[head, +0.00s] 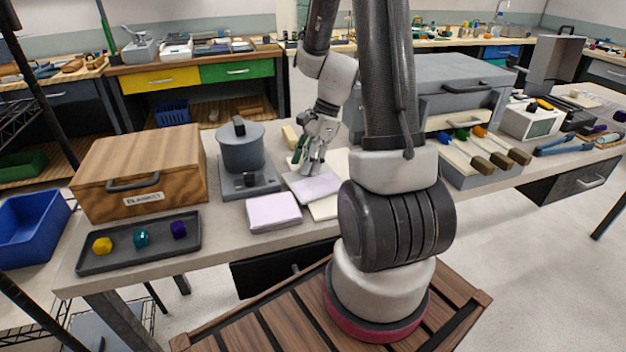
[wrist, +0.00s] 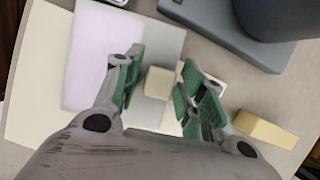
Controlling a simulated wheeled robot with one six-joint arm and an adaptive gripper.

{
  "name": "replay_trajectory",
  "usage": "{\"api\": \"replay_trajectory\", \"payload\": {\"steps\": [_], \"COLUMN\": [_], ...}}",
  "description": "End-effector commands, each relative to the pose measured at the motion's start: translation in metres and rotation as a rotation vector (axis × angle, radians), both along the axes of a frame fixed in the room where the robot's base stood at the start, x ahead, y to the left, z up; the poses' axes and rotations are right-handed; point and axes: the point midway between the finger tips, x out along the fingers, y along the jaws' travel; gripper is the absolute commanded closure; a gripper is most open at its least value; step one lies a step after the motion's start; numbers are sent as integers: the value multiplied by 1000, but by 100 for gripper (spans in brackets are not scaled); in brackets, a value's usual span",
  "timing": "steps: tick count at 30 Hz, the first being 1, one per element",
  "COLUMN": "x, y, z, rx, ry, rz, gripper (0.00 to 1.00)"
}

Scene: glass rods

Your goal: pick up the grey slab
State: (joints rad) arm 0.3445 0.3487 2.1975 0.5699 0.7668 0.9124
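A light grey slab (wrist: 168,42) lies flat in the wrist view. A pale lilac slab (wrist: 105,55) lies on top of it and hides much of it; this lilac slab also shows in the head view (head: 316,187). My gripper (wrist: 162,62) points down over the grey slab's right part, its green-padded fingers apart. A small cream block (wrist: 157,83) shows between the fingers, with gaps on both sides; whether it rests on the grey slab I cannot tell. In the head view my gripper (head: 308,160) hangs over the stack, hiding part of it.
Another lilac slab (head: 273,212) lies at the bench's front edge. A grey pot (head: 242,150) on a dark base stands left of my gripper, beside a wooden box (head: 150,165). A second cream block (wrist: 265,128) lies right of my fingers. A cream board (wrist: 35,75) extends beside the stack.

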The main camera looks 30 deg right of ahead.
Motion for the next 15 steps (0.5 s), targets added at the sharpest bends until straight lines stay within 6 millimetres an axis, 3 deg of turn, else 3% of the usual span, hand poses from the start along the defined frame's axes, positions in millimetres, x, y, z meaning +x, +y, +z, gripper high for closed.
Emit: {"api": "replay_trajectory", "payload": {"steps": [1,5,15], "x": [0,0,0], "y": [0,0,0], "z": [0,0,6], "rx": [0,0,0], "ry": [0,0,-2], "rz": [0,0,0], "gripper": [76,99,100]}}
